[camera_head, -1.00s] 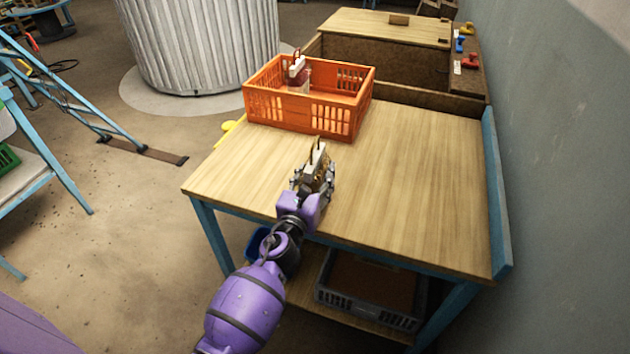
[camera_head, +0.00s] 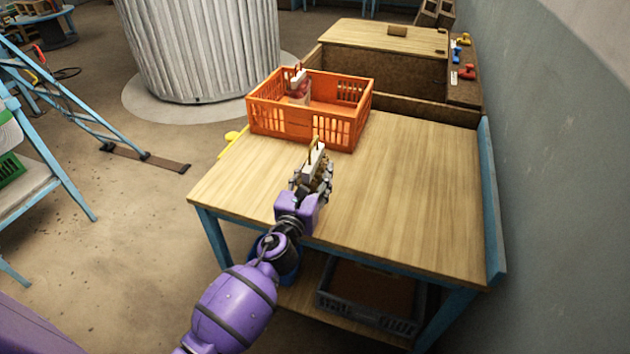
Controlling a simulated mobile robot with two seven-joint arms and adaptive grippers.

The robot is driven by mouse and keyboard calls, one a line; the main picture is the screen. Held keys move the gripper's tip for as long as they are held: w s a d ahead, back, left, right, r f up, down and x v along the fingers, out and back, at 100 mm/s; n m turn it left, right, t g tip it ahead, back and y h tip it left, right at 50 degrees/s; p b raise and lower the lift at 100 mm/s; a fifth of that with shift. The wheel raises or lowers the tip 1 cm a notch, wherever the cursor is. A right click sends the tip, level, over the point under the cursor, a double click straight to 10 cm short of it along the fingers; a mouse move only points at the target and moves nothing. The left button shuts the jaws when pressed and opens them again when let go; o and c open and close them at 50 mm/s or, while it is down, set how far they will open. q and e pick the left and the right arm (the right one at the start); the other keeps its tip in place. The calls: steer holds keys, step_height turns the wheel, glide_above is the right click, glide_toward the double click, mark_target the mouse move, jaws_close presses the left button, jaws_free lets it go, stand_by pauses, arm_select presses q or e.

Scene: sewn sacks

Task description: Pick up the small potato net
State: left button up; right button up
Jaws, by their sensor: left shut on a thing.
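The small potato net (camera_head: 318,162) is a little bag with a white header and a brown loop on top, with tan contents partly showing. It is at the front left part of the wooden table (camera_head: 410,190). My left gripper (camera_head: 311,180) is shut on it, its fingers covering much of the net's lower part. I cannot tell whether the net touches the table top. My right gripper does not show.
An orange crate (camera_head: 290,122) stands at the table's back left, holding another bag with a white header (camera_head: 299,86). A wooden bin (camera_head: 395,75) adjoins behind. A grey wall (camera_head: 560,150) borders the right. The table's right half is clear.

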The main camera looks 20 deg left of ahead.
mark_target(306, 165)
arm_select(q)
steer(key=s+r, duration=0.1)
steer(key=r, duration=0.1)
steer(key=s+r+p, duration=0.1)
steer(key=r, duration=0.1)
steer(key=s+r, duration=0.1)
steer(key=r, duration=0.1)
steer(key=shift+s+a+p, duration=0.25)
steer(key=shift+a+p, duration=0.1)
steer(key=shift+a, duration=0.05)
steer(key=s+a+r, duration=0.1)
steer(key=s+r, duration=0.1)
steer(key=s, duration=0.6)
steer(key=shift+s+a+r, duration=0.2)
steer(key=shift+s+a, duration=0.15)
steer(key=shift+s, duration=0.05)
